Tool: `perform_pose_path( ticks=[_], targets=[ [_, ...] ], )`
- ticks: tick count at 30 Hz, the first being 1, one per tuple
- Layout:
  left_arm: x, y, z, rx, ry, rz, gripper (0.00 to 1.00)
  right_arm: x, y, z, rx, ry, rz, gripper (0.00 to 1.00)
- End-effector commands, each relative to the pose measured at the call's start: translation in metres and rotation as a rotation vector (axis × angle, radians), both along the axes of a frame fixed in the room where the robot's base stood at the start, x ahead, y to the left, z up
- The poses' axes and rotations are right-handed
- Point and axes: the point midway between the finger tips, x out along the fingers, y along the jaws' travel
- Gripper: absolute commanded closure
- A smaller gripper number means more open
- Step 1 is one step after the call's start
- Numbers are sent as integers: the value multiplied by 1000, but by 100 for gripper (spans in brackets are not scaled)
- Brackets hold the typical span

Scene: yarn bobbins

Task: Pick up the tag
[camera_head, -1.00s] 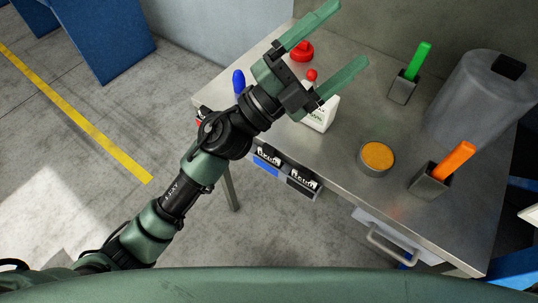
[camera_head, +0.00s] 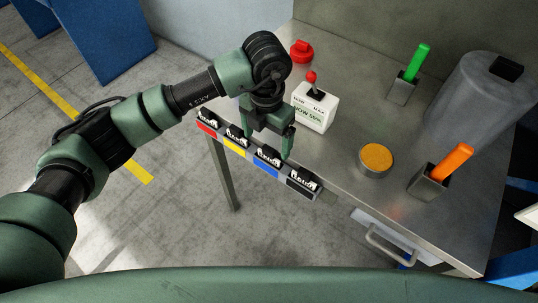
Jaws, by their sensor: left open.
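A row of colour-marked black-and-white holders or tags runs along the table's front edge: red (camera_head: 207,126), yellow (camera_head: 235,142), blue (camera_head: 266,162) and black (camera_head: 301,182). I cannot tell which piece is the tag. My left gripper (camera_head: 265,142) points down, open, with its fingers spread above the yellow and blue ones. Whether it touches them I cannot tell. No object shows between its fingers. My right gripper is out of view.
On the metal table (camera_head: 338,160) stand a white box with a red-topped lever (camera_head: 315,112), a red knob (camera_head: 301,51), a round tin with an orange top (camera_head: 376,159), green (camera_head: 417,62) and orange (camera_head: 452,161) handles in holders, and a grey cylinder (camera_head: 480,100).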

Motion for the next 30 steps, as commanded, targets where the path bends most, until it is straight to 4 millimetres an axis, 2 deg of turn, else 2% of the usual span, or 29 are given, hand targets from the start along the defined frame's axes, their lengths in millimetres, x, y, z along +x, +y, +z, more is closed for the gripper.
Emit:
perform_pose_path(
  ticks=[7,12,20,27,30],
  targets=[
    [-3,-5,-31,0,6,1,11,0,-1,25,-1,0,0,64],
    [-2,-5,-51,-2,2,-1,11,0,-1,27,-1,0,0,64],
    [-1,-5,-55,-4,0,-2,11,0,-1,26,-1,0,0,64],
    [-1,-5,-55,-4,0,-2,76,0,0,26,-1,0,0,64],
    [-1,-5,-54,-4,0,-2,76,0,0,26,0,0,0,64]
  ],
)
